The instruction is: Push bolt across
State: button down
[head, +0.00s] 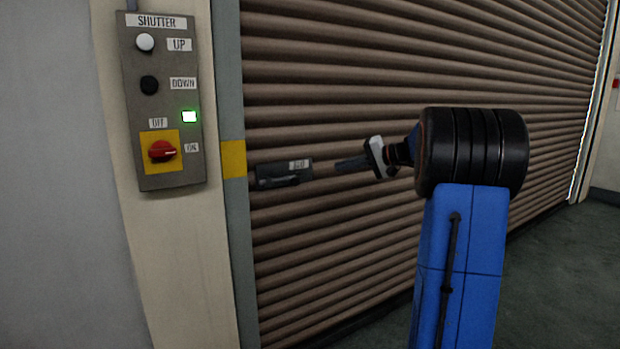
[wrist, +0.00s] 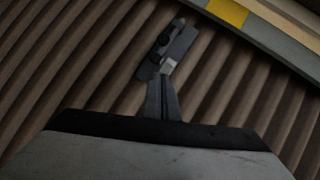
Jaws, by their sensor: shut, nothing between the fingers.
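The bolt (head: 283,181) is a dark bar on a dark plate with a small white label, mounted on the brown slatted shutter near its left edge. It also shows in the wrist view (wrist: 163,50), ahead of my fingers. My gripper (head: 343,166) is shut and empty, to the right of the bolt plate in the head view and pointing left toward it. In the wrist view my gripper's fingertips (wrist: 160,82) appear close to the label end of the plate. I cannot tell whether they touch it.
The slatted shutter (head: 340,240) fills the area behind my arm. A grey control panel (head: 163,100) with UP and DOWN buttons, a lit green lamp and a red switch (head: 162,151) is on the left post. A yellow patch (head: 233,159) marks the door frame beside the bolt.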

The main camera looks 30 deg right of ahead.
aim_at(297, 178)
jog(key=s+a+f+x, duration=0.1)
jog(key=a+x, duration=0.1)
jog(key=x, duration=1)
jog(key=shift+a, duration=0.35)
jog(key=shift+s+f, duration=0.1)
jog(key=shift+f, duration=0.05)
jog(key=shift+s+a, duration=0.1)
jog(key=shift+a, duration=2.4)
